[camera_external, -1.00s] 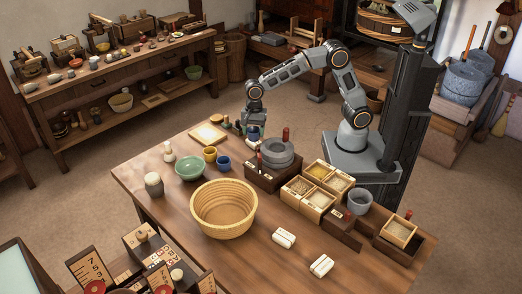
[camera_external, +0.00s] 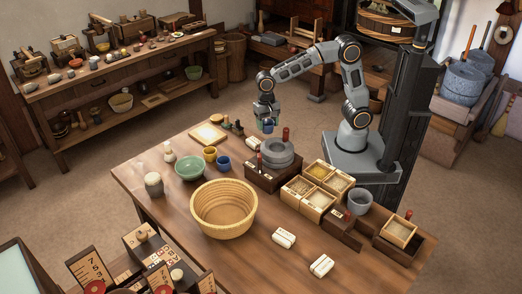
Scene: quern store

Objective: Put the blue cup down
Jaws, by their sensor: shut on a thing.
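My gripper (camera_external: 267,119) is shut on a small blue cup (camera_external: 268,128). It holds the cup in the air above the far edge of the table, behind the grey stone quern (camera_external: 276,150). The fingers hide part of the cup. A second blue cup (camera_external: 223,164) stands on the wooden table (camera_external: 165,205), next to a yellow cup (camera_external: 210,154).
A green bowl (camera_external: 190,168), a large woven basket (camera_external: 222,210) and a square board (camera_external: 208,134) are on the table. Grain boxes (camera_external: 318,186) and a grey pot (camera_external: 360,201) stand right of the quern. Small dark items line the far edge.

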